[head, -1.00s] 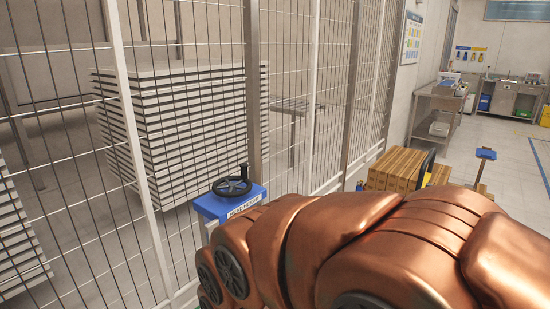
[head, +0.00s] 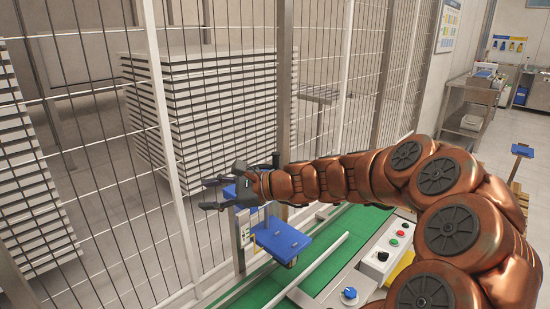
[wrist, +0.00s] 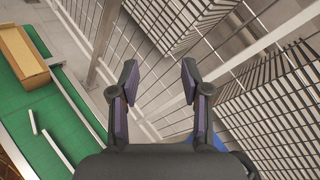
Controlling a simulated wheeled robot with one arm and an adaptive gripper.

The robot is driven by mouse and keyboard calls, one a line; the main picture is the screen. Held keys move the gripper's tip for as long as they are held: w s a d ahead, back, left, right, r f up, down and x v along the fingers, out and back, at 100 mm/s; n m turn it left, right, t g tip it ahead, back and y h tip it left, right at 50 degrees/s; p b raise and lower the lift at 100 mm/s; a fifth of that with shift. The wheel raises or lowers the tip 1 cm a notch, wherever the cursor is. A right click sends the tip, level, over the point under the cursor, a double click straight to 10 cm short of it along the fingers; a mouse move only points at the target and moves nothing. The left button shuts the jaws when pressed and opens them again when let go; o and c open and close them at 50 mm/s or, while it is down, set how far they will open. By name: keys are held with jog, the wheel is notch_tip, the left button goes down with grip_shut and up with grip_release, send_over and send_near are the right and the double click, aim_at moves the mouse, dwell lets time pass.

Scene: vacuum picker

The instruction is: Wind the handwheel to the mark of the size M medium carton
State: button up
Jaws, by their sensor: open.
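My gripper (head: 208,194) is open at the fence, with its fingers pointing left across the blue handwheel housing (head: 243,193). The black handwheel is hidden or cannot be told apart from the dark gripper parts in the head view. In the wrist view, the two fingers of my gripper (wrist: 158,78) are spread apart with nothing between them. A bit of blue (wrist: 218,141), probably the housing, shows beside the right finger's base. I cannot read any size mark, and contact with the wheel cannot be told.
A wire fence (head: 165,130) stands close behind the gripper, with stacked grey sheets (head: 215,110) beyond it. A blue tilted plate (head: 280,238) and a green conveyor (head: 335,250) lie below. A control box (head: 388,250) is at right. A carton (wrist: 22,55) rests on the belt.

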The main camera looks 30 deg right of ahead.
aim_at(278, 158)
jog(key=w+d+m+t, duration=0.1)
jog(key=d+m, duration=0.1)
jog(key=d, duration=0.2)
jog(key=w+d+m+t+h, duration=0.1)
jog(key=w+d+m+t, duration=0.1)
jog(key=d, duration=0.3)
jog(key=w+d+m+t+h, duration=0.1)
jog(key=d+m, duration=0.1)
jog(key=d, duration=0.2)
jog(key=shift+w+d+m, duration=0.2)
jog(key=shift+d+m, duration=0.05)
jog(key=shift+m, duration=0.15)
jog(key=d+f+m+t+h, duration=0.25)
jog(key=d+m+h, duration=0.35)
jog(key=d, duration=0.8)
jog(key=shift+m+t+y, duration=0.4)
jog(key=shift+m+t, duration=0.05)
jog(key=shift+m, duration=0.05)
jog(key=shift+r+p+x, duration=0.15)
jog(key=shift+p+x, duration=0.25)
jog(key=shift+x, duration=1.6)
jog(key=shift+r+p+x, duration=0.15)
jog(key=shift+p+x, duration=0.25)
jog(key=shift+x, duration=1.55)
jog(key=shift+a, duration=0.1)
grip_shut()
